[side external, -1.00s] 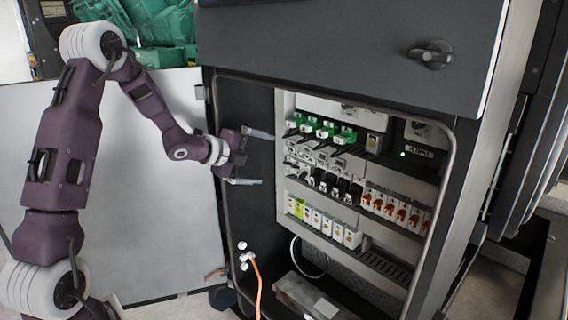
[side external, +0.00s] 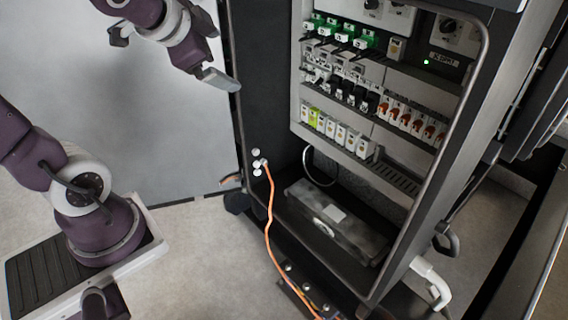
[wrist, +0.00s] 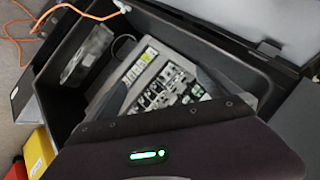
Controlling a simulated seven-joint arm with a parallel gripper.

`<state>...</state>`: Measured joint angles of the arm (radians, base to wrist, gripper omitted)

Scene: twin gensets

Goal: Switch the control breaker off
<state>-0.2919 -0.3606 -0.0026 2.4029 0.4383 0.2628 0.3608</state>
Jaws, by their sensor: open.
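The open cabinet holds rows of breakers and modules. A row with orange-red levers (side external: 408,120) sits at the right, a row of dark switches (side external: 343,92) left of it, and green-topped modules (side external: 340,35) above. No label readable here tells which one is the control breaker. The rows also show, small and tilted, in the wrist view (wrist: 170,88). My gripper (side external: 216,65) is open and empty, outside the cabinet at the left of its opening, apart from the breakers. One pale finger shows clearly; the other is not clear. The fingers do not show in the wrist view.
The cabinet's left frame edge (side external: 238,100) stands between my gripper and the rows. An orange cable (side external: 270,215) hangs at the lower left. A grey box (side external: 330,220) lies on the cabinet floor. A pale panel (side external: 130,120) stands behind my arm. A green lamp (side external: 426,61) is lit.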

